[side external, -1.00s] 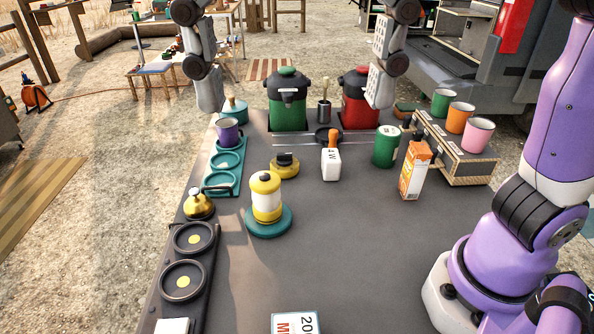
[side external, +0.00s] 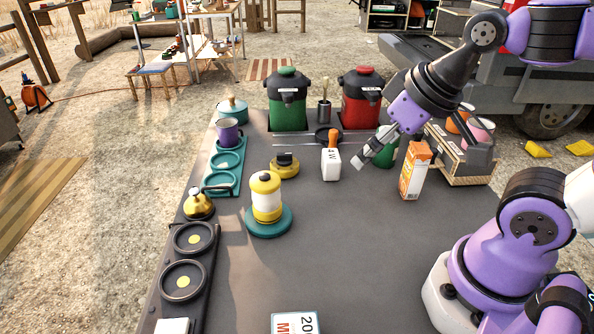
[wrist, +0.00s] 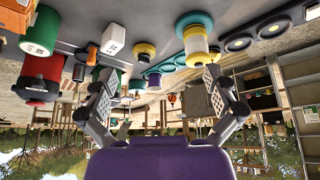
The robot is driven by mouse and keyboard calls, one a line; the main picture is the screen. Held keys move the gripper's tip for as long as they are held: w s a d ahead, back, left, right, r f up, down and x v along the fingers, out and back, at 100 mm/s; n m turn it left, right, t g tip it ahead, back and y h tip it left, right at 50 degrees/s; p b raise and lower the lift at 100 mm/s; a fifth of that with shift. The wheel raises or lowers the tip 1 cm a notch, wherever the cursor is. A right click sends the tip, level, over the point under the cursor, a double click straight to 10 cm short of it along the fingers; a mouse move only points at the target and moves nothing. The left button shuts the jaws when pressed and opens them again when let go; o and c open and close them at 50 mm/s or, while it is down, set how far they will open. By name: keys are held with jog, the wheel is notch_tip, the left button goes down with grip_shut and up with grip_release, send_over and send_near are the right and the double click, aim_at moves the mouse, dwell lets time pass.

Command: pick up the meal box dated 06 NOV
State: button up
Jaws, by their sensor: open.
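No date reading 06 NOV is legible in either view. A white box (side external: 295,323) with a blue edge and partly readable print, "20" and a red "M", is cut off by the bottom edge of the side view. Another white object (side external: 172,326) is cut off at the bottom left, its print not visible. My gripper (side external: 408,164) is open and empty above the right part of the tabletop, near the orange-and-white carton, far from both. In the wrist view its two fingers (wrist: 158,88) are spread wide with nothing between them.
An orange-and-white carton (side external: 415,172), green canister (side external: 388,140) and mug crate (side external: 462,172) stand by my gripper. A yellow lantern (side external: 266,200) stands left of centre. Green (side external: 288,102) and red (side external: 360,100) urns stand behind. The middle front of the dark tabletop (side external: 345,250) is clear.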

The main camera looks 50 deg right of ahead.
jog(key=shift+a, duration=0.1)
jog(key=n+g+y, duration=0.3)
jog(key=n+g, duration=0.6)
jog(key=n, duration=1.8)
send_over(297, 318)
notch_tip(297, 318, down, 10)
jog(key=shift+r, duration=0.1)
jog(key=x, duration=0.6)
jog(key=shift+w+a, duration=0.1)
jog(key=shift+w, duration=0.05)
jog(key=c, duration=1.2)
